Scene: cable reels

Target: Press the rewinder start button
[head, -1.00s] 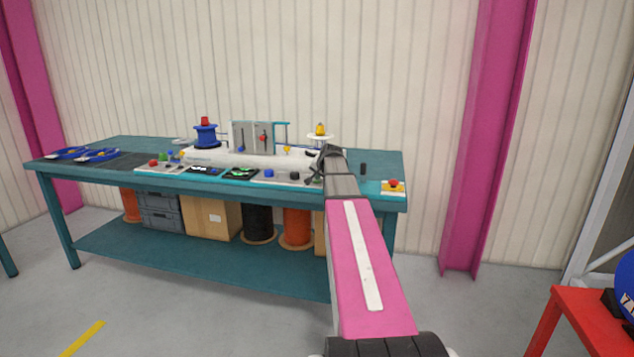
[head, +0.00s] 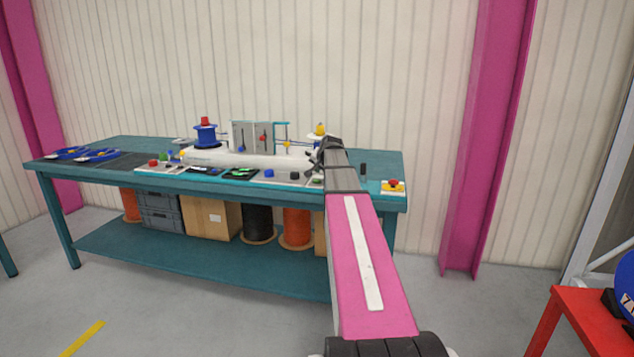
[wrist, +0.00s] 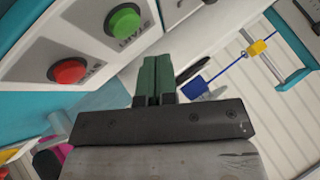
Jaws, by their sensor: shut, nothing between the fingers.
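The green start button (wrist: 122,22) sits on a light panel in the wrist view, with partly readable lettering beside it. A red button (wrist: 69,70) is on the same panel, lower left of it. My gripper (wrist: 157,62) is shut and empty, its two dark green fingers side by side. The fingertips appear just right of and below the green button in that view, apart from it. In the head view my gripper (head: 317,158) is small and dark above the bench's right part, and my arm hides part of the panel there.
The teal bench (head: 130,176) carries a blue reel (head: 206,136), a white machine and control panels. A red-and-yellow emergency stop (head: 393,186) is at its right end. A yellow block (wrist: 257,47) on a blue line shows in the wrist view. A red stand (head: 580,320) is at lower right.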

